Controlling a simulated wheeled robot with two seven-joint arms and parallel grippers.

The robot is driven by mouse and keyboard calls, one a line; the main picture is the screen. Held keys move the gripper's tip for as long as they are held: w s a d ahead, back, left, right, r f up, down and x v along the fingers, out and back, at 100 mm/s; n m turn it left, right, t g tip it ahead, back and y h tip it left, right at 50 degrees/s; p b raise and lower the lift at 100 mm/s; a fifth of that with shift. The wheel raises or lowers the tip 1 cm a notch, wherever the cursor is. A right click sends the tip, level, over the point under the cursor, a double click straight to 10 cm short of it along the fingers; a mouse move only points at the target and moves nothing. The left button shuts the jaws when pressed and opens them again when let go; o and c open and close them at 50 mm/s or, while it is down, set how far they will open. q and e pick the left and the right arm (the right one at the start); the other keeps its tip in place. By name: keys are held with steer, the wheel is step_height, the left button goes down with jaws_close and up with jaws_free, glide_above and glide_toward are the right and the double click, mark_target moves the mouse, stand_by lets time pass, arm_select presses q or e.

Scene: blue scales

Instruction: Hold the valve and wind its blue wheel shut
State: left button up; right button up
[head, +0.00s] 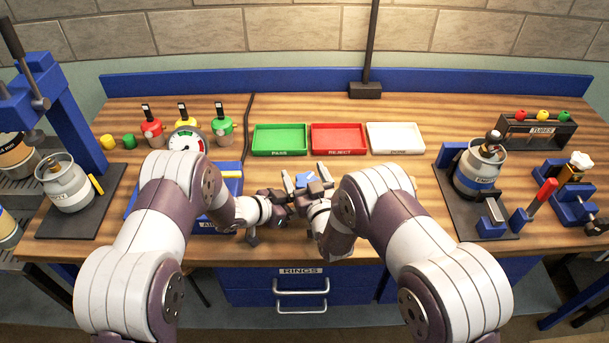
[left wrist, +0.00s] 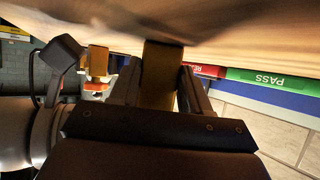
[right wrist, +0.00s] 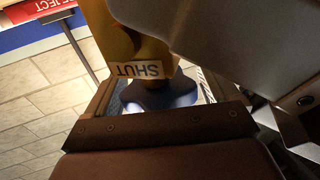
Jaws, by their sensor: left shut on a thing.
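The brass valve is between my two grippers over the front middle of the bench, largely hidden by them in the head view. In the left wrist view, its brass body (left wrist: 160,72) is between the fingers of my left gripper (head: 290,201), which is shut on it. In the right wrist view, the valve body (right wrist: 130,40) carries a label reading SHUT, upside down. The blue wheel (right wrist: 158,97) is beside it, between the spread fingers of my right gripper (head: 313,190), with narrow gaps at its sides. Blue also shows between the grippers in the head view (head: 304,180).
Green PASS (head: 280,152), red REJECT (head: 338,152) and white (head: 395,152) trays stand just behind the grippers. A blue box (head: 230,188) and a round gauge (head: 187,141) are to the left. Gas canisters (head: 68,185) (head: 480,168) stand at both sides.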

mark_target(305, 175)
step_height(305, 175, up, 10)
steer(key=shift+r, duration=0.1)
stand_by(0.4)
steer(key=shift+d, duration=0.1)
steer(key=s+d+f+n+g+y, duration=0.6)
steer(key=s+d+f+n+y, duration=0.15)
steer(key=f+y, duration=0.2)
steer(key=x, duration=0.7)
steer(key=f+x, duration=0.1)
steer(key=x, duration=0.3)
steer(key=shift+w, duration=0.15)
